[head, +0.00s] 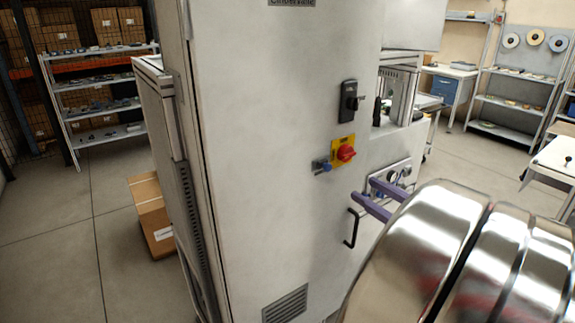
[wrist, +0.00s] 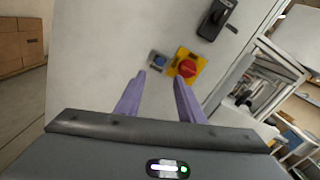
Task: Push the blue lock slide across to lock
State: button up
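The blue lock slide (head: 327,168) sits on a small grey bracket on the white cabinet door, just left of a red rotary knob (head: 344,152) on a yellow plate. In the wrist view the slide (wrist: 160,61) also lies left of the red knob (wrist: 187,68). My gripper (head: 371,190) has two purple fingers and is right of and below the slide in the head view. In the wrist view my gripper (wrist: 160,76) is open and empty, its fingers apart, with the slide appearing just beyond the gap between the tips. I see no contact with the slide.
A black handle (head: 349,101) is above the red knob. A cardboard box (head: 152,215) stands on the floor at left. The door around the slide is flat.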

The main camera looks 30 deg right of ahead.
aim_at(329, 168)
jog(key=shift+w+a, duration=0.2)
jog(key=shift+w, duration=5.8)
jog(key=shift+c, duration=0.4)
grip_shut()
